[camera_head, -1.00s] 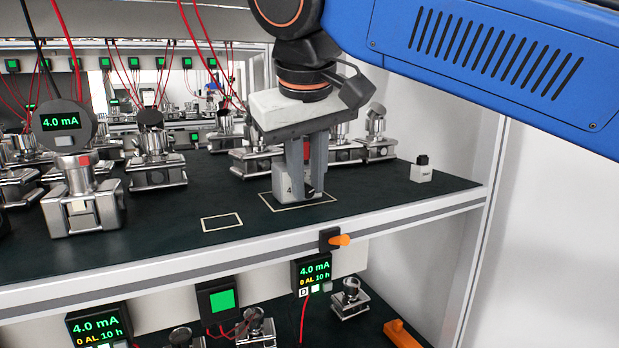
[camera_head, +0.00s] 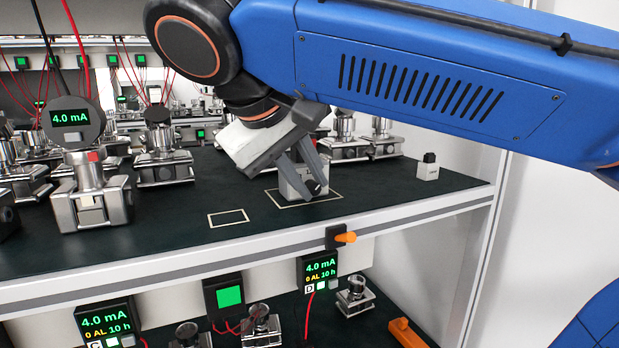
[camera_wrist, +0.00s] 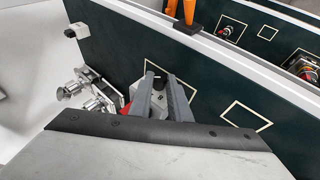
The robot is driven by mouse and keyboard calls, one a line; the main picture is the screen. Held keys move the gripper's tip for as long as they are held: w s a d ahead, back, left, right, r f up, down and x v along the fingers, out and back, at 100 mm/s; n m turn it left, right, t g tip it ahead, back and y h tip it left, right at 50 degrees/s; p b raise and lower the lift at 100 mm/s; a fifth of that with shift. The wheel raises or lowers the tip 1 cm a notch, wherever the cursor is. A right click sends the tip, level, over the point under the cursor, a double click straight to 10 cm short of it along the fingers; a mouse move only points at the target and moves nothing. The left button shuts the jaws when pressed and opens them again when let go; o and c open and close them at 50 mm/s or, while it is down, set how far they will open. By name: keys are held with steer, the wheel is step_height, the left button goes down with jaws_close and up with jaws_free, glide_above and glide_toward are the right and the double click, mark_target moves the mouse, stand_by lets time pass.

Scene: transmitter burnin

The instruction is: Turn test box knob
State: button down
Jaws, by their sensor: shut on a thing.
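The small light-grey test box (camera_head: 290,184) stands inside the larger outlined rectangle on the dark shelf. Its dark knob is on the front face, mostly hidden by the fingers. My gripper (camera_head: 316,189) is shut on the knob, with the hand rolled over and its fingers slanting down to the right across the box. In the wrist view, my gripper (camera_wrist: 158,82) reaches over the test box (camera_wrist: 155,99), which shows between the two grey fingers. The contact on the knob is not clear there.
A transmitter with a 4.0 mA display (camera_head: 76,119) stands at left. Several other transmitters stand behind. A small white block with a black top (camera_head: 428,170) sits at right. An orange-handled part (camera_head: 340,237) projects from the shelf edge. The smaller outlined rectangle (camera_head: 229,218) is empty.

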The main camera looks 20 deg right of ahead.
stand_by(0.5)
steer(key=c, duration=1.6)
jaws_free()
steer(key=shift+c, duration=0.2)
steer(key=shift+d+r+m+y, duration=0.15)
steer(key=shift+d+m+y, duration=0.1)
steer(key=shift+y, duration=0.75)
steer(key=shift+d+r+m+y, duration=0.1)
steer(key=shift+d+m+y, duration=0.1)
steer(key=shift+y, duration=0.8)
steer(key=shift+d, duration=0.1)
steer(key=shift+d+m+y, duration=0.25)
steer(key=shift+d+y, duration=0.05)
steer(key=shift+y, duration=0.9)
steer(key=shift+d+m+y, duration=0.2)
steer(key=shift+d+y, duration=0.05)
steer(key=shift+y, duration=0.95)
